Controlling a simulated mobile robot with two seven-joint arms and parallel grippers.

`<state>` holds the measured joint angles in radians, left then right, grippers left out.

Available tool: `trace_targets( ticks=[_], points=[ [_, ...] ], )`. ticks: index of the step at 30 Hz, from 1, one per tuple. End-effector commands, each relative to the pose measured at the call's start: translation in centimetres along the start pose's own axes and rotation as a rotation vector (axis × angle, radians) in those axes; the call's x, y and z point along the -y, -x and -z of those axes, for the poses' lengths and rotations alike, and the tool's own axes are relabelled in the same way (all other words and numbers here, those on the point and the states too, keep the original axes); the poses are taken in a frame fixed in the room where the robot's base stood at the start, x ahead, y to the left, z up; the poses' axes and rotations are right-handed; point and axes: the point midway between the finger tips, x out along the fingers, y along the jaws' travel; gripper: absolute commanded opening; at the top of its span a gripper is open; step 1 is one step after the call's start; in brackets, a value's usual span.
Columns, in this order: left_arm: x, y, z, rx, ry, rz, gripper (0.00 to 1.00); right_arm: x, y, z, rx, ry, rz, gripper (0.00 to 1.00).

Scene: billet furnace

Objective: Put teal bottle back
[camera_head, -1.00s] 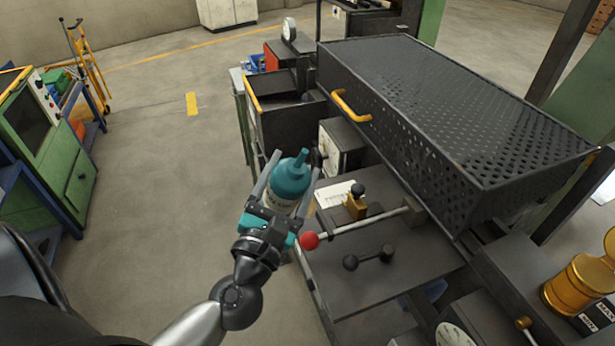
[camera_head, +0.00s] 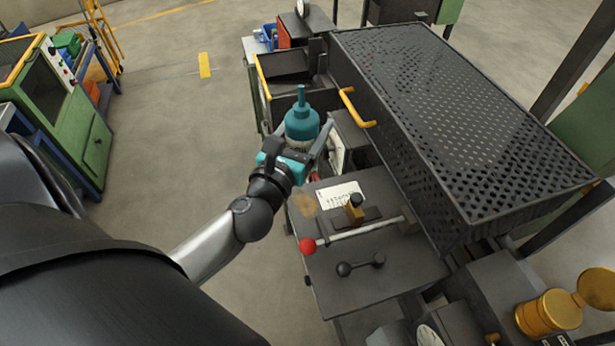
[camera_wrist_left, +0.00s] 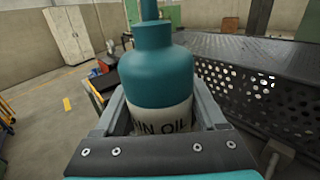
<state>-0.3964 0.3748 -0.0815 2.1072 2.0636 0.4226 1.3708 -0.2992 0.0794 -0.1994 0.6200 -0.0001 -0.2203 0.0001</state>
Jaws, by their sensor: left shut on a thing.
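The teal bottle (camera_head: 302,124) has a pointed nozzle and a pale label, and it is upright in my left gripper (camera_head: 305,143). In the left wrist view the bottle (camera_wrist_left: 158,78) fills the middle, with the letters "IN OIL" readable on its label. The left gripper is shut on it, with a finger (camera_wrist_left: 208,106) on each side. The bottle is held in the air to the left of the dark machine, near the open-topped dark bin (camera_head: 285,92). My right gripper is not in view.
A perforated dark cover (camera_head: 450,120) with a yellow handle (camera_head: 357,108) stands to the right. Open floor lies left.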

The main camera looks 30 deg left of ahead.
Motion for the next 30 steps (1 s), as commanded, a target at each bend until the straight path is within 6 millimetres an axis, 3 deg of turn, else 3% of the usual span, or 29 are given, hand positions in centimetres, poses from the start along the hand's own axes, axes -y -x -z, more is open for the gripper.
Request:
trace_targets(
  ticks=[3,12,16,25,30],
  points=[
    [0.0,0.0,3.2,-0.001,0.001,-0.001,0.00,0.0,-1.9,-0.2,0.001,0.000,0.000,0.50],
    [0.1,0.0,8.6,-0.001,-0.001,0.001,0.00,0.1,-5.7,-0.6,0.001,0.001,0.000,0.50],
    [0.0,0.0,10.3,-0.001,-0.001,0.000,0.00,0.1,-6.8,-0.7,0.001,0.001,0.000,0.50],
    [0.0,0.0,11.7,0.000,-0.001,0.001,0.00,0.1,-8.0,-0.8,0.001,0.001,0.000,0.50],
    [0.1,0.1,14.0,-0.001,-0.002,0.002,0.00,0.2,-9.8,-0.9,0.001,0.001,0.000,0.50]
  ],
)
